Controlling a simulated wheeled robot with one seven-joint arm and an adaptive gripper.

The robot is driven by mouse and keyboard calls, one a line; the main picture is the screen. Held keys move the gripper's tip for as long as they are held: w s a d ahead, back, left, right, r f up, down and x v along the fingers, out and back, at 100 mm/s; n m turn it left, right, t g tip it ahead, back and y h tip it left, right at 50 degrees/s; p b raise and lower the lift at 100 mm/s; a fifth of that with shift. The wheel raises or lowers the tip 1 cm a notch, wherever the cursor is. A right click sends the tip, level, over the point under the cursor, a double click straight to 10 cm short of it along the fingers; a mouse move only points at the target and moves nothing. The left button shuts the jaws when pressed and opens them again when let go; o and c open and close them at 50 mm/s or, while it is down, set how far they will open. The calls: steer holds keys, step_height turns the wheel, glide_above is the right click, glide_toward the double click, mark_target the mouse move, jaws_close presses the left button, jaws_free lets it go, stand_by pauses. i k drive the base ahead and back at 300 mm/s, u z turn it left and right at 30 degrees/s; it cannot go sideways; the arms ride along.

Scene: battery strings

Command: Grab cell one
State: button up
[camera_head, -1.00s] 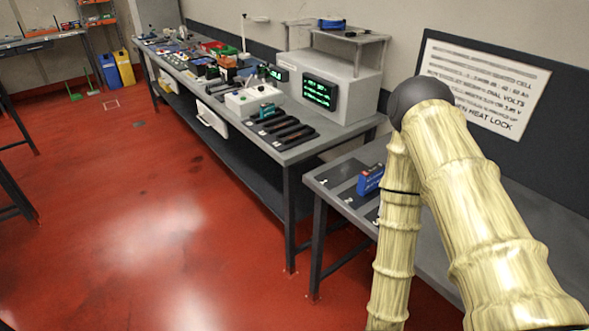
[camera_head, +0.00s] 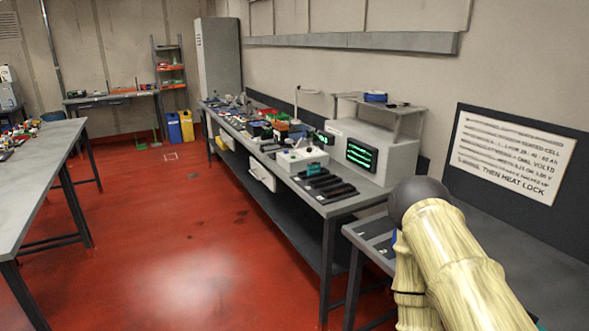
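My bamboo-patterned arm with a dark ball joint fills the lower right of the head view; my gripper is not in view. On the near grey bench (camera_head: 352,231), dark marked pads (camera_head: 375,228) lie left of my arm. A blue object, possibly a cell, is almost wholly hidden behind my arm, with only a thin blue sliver showing. On the long bench, several black bar-shaped slots (camera_head: 331,187) lie in a row, with a teal item (camera_head: 315,169) at their far end. I cannot tell which item is cell one.
The long workbench (camera_head: 330,207) carries a grey tester with a green-lit screen (camera_head: 361,154), a white box (camera_head: 301,158) and cluttered parts. A sign (camera_head: 512,152) stands behind the near bench. Another table (camera_head: 40,150) is at left. The red floor (camera_head: 190,240) between is clear.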

mark_target(314, 167)
steer(key=u, duration=0.3)
steer(key=i, duration=0.9)
